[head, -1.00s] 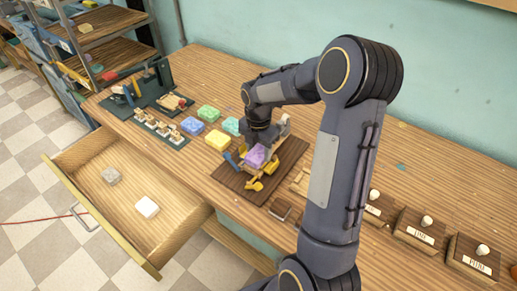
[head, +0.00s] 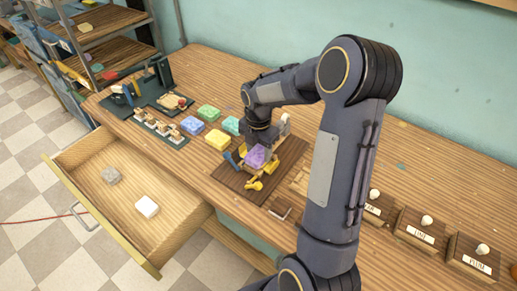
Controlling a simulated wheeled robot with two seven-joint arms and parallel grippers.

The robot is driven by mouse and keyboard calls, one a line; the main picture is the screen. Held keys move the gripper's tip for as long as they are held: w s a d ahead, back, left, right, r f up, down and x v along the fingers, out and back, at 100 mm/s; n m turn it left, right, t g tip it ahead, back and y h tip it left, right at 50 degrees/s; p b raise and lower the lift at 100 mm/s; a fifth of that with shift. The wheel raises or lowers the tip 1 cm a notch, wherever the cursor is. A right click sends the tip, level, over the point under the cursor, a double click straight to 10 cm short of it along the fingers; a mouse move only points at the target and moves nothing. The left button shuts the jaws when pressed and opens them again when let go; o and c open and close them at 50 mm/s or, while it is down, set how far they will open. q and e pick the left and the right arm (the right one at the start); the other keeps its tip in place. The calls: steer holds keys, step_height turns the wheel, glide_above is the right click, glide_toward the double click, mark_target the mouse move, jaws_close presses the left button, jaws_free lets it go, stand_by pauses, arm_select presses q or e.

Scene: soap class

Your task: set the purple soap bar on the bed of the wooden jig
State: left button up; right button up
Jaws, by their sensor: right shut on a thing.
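The purple soap bar (head: 256,157) is held at the wooden jig, which stands on a dark board (head: 233,187) on the workbench. Yellow clamp parts (head: 255,185) of the jig show just in front of the soap. My right gripper (head: 257,146) points down over the jig and is shut on the purple soap; its fingers are small and partly hidden. The jig's bed is mostly covered, so I cannot tell whether the soap touches it. My left gripper is not in view.
Yellow (head: 217,140), blue (head: 191,128), green (head: 208,112) and teal (head: 231,125) soaps lie left of the jig. An open drawer (head: 100,205) holds a white block (head: 147,206) and a grey block (head: 111,175). Labelled wooden blocks (head: 416,235) stand at right.

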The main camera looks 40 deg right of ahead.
steer(key=shift+f, duration=0.4)
stand_by(0.4)
steer(key=o, duration=1.5)
steer(key=shift+r, duration=0.15)
steer(key=shift+w+r+p, duration=0.1)
steer(key=shift+r+p, duration=0.25)
steer(key=shift+r, duration=0.1)
steer(key=shift+r+p, duration=0.65)
steer(key=shift+r, duration=0.2)
steer(key=shift+r+p, duration=1.35)
steer(key=shift+r, duration=0.25)
